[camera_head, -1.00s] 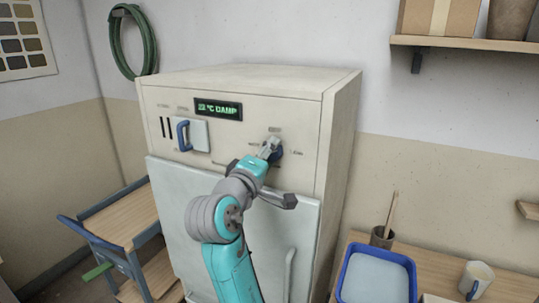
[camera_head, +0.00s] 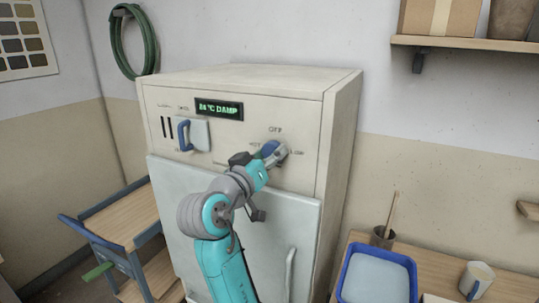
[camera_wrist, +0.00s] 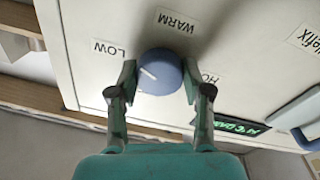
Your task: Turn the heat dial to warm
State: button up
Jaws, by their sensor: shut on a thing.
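The heat dial (camera_wrist: 160,72) is a round blue knob with a white pointer mark, on the cream front panel of the cabinet. My gripper (camera_wrist: 158,82) has one finger on each side of the dial and is shut on it. In the wrist view, LOW (camera_wrist: 108,48) is left of the dial, WARM (camera_wrist: 178,20) above it, and HOT (camera_wrist: 210,78) right, partly covered by a finger. The pointer mark faces left and slightly up, roughly toward LOW. In the head view, my gripper (camera_head: 274,152) covers most of the dial, below the OFF label (camera_head: 275,129).
A green-lit display (camera_head: 218,109) on the cabinet reads °C DAMP; its digits are unclear. A blue handle (camera_head: 184,135) sits left on the panel. A blue-edged cart (camera_head: 125,215) stands left; a table with a blue tray (camera_head: 375,278) and mug (camera_head: 476,280) stands right.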

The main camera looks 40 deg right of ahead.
jog(key=m, duration=0.7)
jog(key=shift+f+g, duration=0.1)
jog(key=shift+g, duration=0.3)
jog(key=m, duration=0.6)
jog(key=shift+m, duration=0.3)
jog(key=o, duration=1.2)
jog(key=shift+c, duration=0.2)
jog(key=shift+a, duration=0.15)
jog(key=v, duration=1.1)
jog(key=shift+a+r, duration=0.35)
jog(key=shift+a, duration=0.05)
